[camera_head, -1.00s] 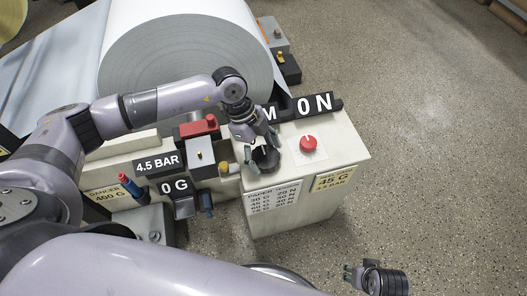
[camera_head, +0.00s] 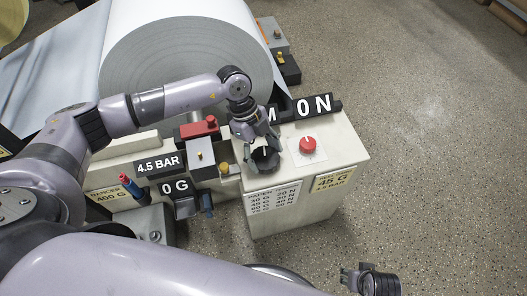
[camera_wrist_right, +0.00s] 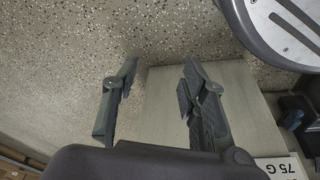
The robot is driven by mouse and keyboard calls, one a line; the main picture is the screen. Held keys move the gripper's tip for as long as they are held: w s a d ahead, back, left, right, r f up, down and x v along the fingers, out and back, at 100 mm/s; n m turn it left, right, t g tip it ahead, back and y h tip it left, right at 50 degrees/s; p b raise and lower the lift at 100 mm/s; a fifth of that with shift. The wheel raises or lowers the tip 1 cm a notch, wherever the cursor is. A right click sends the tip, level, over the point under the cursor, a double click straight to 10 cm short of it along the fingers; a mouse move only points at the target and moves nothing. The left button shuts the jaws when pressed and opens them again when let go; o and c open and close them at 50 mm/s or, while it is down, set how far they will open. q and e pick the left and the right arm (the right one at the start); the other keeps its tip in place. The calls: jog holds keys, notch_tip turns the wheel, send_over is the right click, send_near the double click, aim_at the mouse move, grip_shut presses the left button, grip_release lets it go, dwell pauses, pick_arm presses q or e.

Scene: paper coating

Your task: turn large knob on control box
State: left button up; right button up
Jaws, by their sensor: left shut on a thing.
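The control box (camera_head: 350,158) is a cream-coloured cabinet in the middle of the head view. The large black knob (camera_head: 266,157) is on its top at the left. My left gripper (camera_head: 262,156) comes down from above, with its fingers at the sides of the knob, shut on it. The fingers partly hide the knob. My right gripper (camera_head: 350,279) is low at the right of the head view, apart from the box. In the right wrist view (camera_wrist_right: 158,82) its two fingers stand apart with nothing between them, so it is open.
A red button (camera_head: 308,145) sits right of the knob. A black display (camera_head: 314,105) reading 0 N stands behind it. Other displays read 4.5 BAR (camera_head: 159,166) and 0 G (camera_head: 174,187). A large paper roll (camera_head: 190,50) is behind. The floor at right is free.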

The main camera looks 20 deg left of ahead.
pick_arm(q)
jog(key=m+g+p, duration=0.1)
jog(key=m, duration=0.2)
jog(key=shift+w+r+m+y, duration=0.1)
jog(key=shift+m+y, duration=0.2)
jog(key=m, duration=0.2)
jog(key=shift+d+m+g+y, duration=0.1)
jog(key=shift+m+g+y, duration=0.3)
jog(key=shift+w+m+y, duration=0.1)
jog(key=shift+m+y, duration=0.2)
jog(key=shift+m, duration=0.6)
jog(key=shift+d+m+g+y, duration=0.1)
jog(key=shift+m+g+y, duration=0.35)
jog(key=shift+m, duration=0.75)
jog(key=shift+m+y+b, duration=0.35)
jog(key=shift+m+b, duration=0.05)
jog(key=shift+m, duration=0.4)
pick_arm(e)
jog(key=shift+s+a+f, duration=0.1)
jog(key=shift+f, duration=0.35)
pick_arm(q)
jog(key=shift+m, duration=0.3)
pick_arm(e)
jog(key=shift+s, duration=0.1)
pick_arm(q)
jog(key=o, duration=1.2)
jog(key=shift+c, duration=0.2)
